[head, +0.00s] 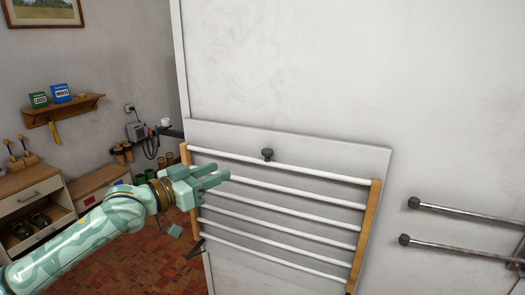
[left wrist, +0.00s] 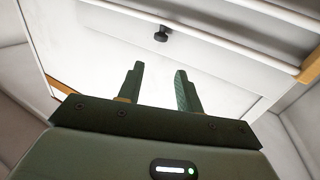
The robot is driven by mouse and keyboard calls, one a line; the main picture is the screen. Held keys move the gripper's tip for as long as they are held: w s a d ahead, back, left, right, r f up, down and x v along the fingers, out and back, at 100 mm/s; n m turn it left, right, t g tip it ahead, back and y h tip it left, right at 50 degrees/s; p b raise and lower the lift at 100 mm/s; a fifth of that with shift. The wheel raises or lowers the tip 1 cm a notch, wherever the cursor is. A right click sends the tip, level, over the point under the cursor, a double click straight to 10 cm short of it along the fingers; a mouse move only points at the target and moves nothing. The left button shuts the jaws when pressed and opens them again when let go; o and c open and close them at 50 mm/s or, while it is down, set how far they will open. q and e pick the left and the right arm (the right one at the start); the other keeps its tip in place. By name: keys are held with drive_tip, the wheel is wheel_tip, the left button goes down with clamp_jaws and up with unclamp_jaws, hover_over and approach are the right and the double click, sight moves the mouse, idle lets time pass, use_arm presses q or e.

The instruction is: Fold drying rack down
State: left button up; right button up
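The drying rack (head: 283,195) has several white bars between two wooden side rails and lies upright against a pale backing panel (head: 330,155) on the wall. A dark knob (head: 267,154) sticks out of the panel near the rack's top bar; it also shows in the left wrist view (left wrist: 161,34). My left gripper (head: 226,173) is at the rack's upper left, left of the knob and covering part of the left rail and bars. In the left wrist view its fingers (left wrist: 158,82) are apart with nothing between them. I cannot tell whether it touches the rack. My right gripper is not in view.
Two metal rods with black ends (head: 465,213) project at the right. A wooden shelf (head: 62,109) with small boxes hangs on the left wall. A cabinet with an open drawer (head: 35,232) stands at the far left. The brick floor (head: 150,262) is visible between.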

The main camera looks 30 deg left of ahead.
sight(264, 154)
use_arm(q)
drive_tip(key=p+x, duration=0.1)
drive_tip(key=x, duration=1.5)
drive_tip(key=shift+p, duration=0.4)
drive_tip(key=shift+s, duration=0.1)
clamp_jaws()
drive_tip(key=shift+f, duration=0.15)
